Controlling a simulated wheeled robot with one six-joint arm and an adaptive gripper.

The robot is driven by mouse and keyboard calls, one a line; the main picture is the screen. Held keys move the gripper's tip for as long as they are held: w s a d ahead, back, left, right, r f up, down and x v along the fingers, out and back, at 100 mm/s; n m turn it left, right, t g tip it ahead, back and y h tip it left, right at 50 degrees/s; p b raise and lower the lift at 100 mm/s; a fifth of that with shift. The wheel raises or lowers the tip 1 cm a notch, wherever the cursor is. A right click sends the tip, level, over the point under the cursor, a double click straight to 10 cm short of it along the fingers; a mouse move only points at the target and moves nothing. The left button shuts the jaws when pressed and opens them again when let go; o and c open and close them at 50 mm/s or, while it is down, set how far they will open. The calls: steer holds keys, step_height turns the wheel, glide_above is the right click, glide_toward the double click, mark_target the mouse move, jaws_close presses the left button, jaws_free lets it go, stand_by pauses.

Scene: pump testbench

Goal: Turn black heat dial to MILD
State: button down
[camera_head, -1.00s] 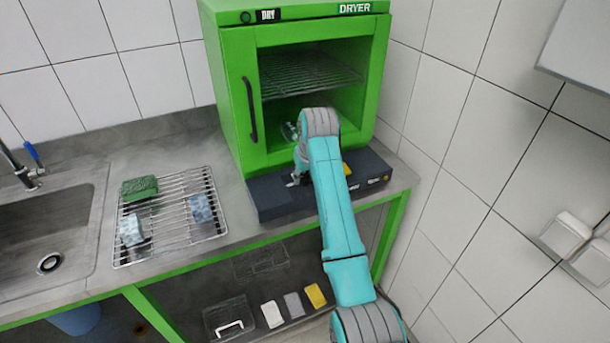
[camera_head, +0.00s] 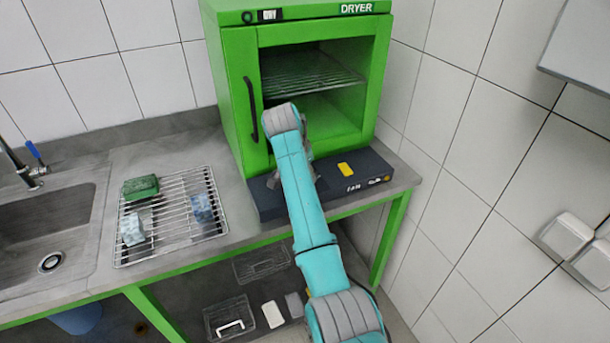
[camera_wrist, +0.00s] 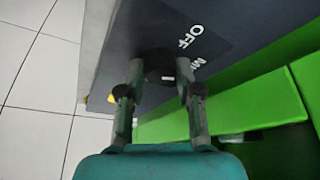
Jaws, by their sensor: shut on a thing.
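The black heat dial (camera_wrist: 159,68) is in the wrist view on a dark panel, between my fingertips. My gripper (camera_wrist: 160,80) is shut on it, one finger on each side. A small white mark shows on the dial, pointing toward the lower right. Beside it the panel reads OFF, and below that a label starting with M is partly hidden by my right finger. In the head view the dark control box (camera_head: 353,197) lies at the foot of the green dryer (camera_head: 240,110). My arm hides the dial and most of my gripper there.
A yellow piece (camera_head: 345,169) sits on the control box to the right of my arm. The dryer's front shows a wire shelf (camera_head: 310,75) inside. A wire rack (camera_head: 172,212) with sponges stands left on the counter, beside the sink (camera_head: 45,235). A tiled wall is close on the right.

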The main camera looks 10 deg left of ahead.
steer(key=shift+a+m+g+h, duration=0.1)
steer(key=shift+m+g+h, duration=0.2)
steer(key=shift+m, duration=0.8)
steer(key=shift+m+g+h, duration=0.2)
steer(key=shift+m+h, duration=0.2)
steer(key=shift+m, duration=0.7)
steer(key=c, duration=0.8)
jaws_free()
steer(key=shift+o, duration=0.2)
steer(key=shift+r, duration=0.15)
steer(key=v, duration=1.1)
steer(key=shift+a+r, duration=0.15)
steer(key=shift+r, duration=0.15)
